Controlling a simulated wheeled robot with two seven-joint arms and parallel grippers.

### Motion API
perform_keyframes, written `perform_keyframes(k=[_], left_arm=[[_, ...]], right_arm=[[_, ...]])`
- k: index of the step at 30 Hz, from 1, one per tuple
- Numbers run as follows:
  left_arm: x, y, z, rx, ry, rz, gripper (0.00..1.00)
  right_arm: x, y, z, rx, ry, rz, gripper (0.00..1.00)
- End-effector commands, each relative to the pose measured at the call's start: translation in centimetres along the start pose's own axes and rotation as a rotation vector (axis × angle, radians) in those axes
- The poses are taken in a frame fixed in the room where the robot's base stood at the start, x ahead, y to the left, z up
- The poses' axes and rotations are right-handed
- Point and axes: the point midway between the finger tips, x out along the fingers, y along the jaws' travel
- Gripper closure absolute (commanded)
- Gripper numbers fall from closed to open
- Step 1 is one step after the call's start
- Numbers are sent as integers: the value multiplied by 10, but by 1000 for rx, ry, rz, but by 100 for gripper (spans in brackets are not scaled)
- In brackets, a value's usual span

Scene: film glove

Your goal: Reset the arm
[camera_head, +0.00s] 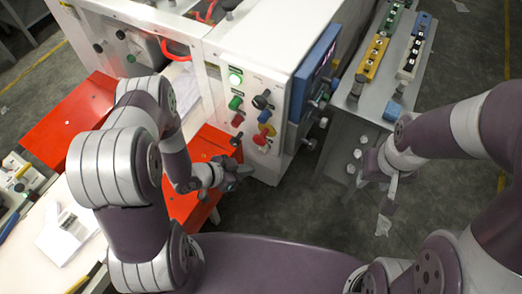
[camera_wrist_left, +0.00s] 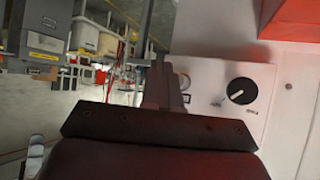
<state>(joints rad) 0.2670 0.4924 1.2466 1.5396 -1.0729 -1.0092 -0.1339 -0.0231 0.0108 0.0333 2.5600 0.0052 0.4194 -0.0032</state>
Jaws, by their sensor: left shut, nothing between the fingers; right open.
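My left arm comes in from the left in the head view. Its gripper (camera_head: 232,178) is beside the front of the white machine, below the control panel and near an orange-red surface. In the left wrist view the left gripper's fingers (camera_wrist_left: 165,85) are together with nothing between them, in front of a white panel with a black rotary knob (camera_wrist_left: 241,91).
The white machine (camera_head: 262,42) carries coloured knobs and a blue-framed screen (camera_head: 314,78). A grey table (camera_head: 357,128) at the right holds yellow, white and blue blocks. Orange-red panels (camera_head: 72,118) flank the machine. A white worktop (camera_head: 22,262) is at lower left. Grey floor lies between.

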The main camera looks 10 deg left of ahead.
Motion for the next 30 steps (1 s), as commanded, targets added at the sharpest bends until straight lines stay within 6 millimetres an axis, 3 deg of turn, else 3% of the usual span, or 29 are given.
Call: perform_keyframes(k=[6, 23, 25, 27, 29, 30], left_arm=[[-11, 9, 8, -2, -1, 1, 100], [-12, 9, 9, -4, -3, 1, 100], [-12, 10, 19, -20, -53, 2, 100], [-17, 14, 46, -88, -181, -12, 100], [-34, 8, 72, -188, -362, -60, 100], [-52, -3, 81, -261, -492, -115, 100]], right_arm=[[-4, 0, 0, 0, 0, 0, 57], [-4, 0, 0, 0, 0, 0, 57], [-4, 0, 0, 0, 0, 0, 57], [-4, 0, 0, 0, 0, 0, 57], [-4, 0, 0, 0, 0, 0, 57], [-4, 0, 0, 0, 0, 0, 57]])
